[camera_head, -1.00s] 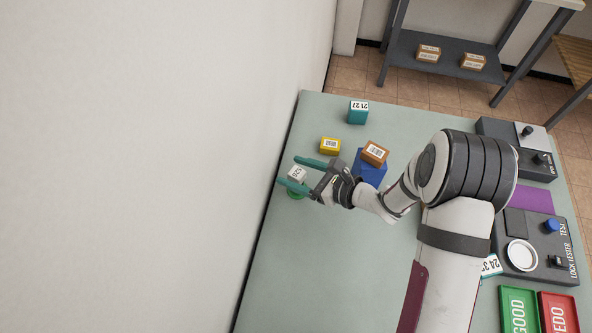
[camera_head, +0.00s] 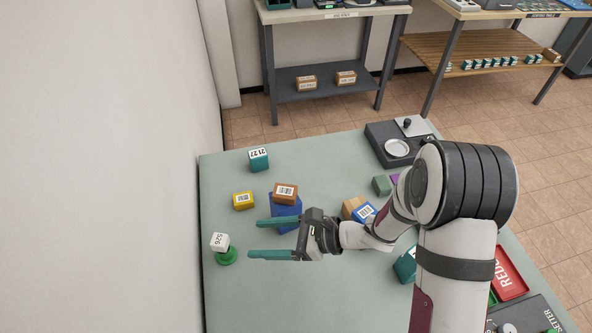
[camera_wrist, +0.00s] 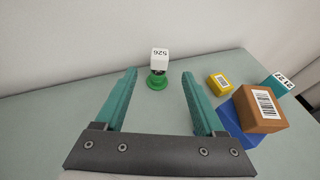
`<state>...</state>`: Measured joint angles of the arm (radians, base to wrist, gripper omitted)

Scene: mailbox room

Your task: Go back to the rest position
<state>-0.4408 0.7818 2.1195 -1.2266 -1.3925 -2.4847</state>
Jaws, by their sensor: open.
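My gripper (camera_head: 276,238) is open and empty, with its two teal fingers pointing left over the pale green table (camera_head: 335,295). A white cube marked 526 (camera_head: 219,241) sits on a green round base (camera_head: 227,257) near the table's left edge, apart from the fingertips. In the wrist view the white cube (camera_wrist: 159,55) and its green base (camera_wrist: 158,83) stand beyond the gap between the fingers (camera_wrist: 163,85).
An orange-brown box (camera_head: 285,193) rests on a blue block (camera_head: 285,212) close by the upper finger. A yellow box (camera_head: 243,201) and a teal box (camera_head: 259,160) stand further back. Labelled blocks (camera_head: 354,207) lie near my wrist. A wall (camera_head: 100,160) borders the left.

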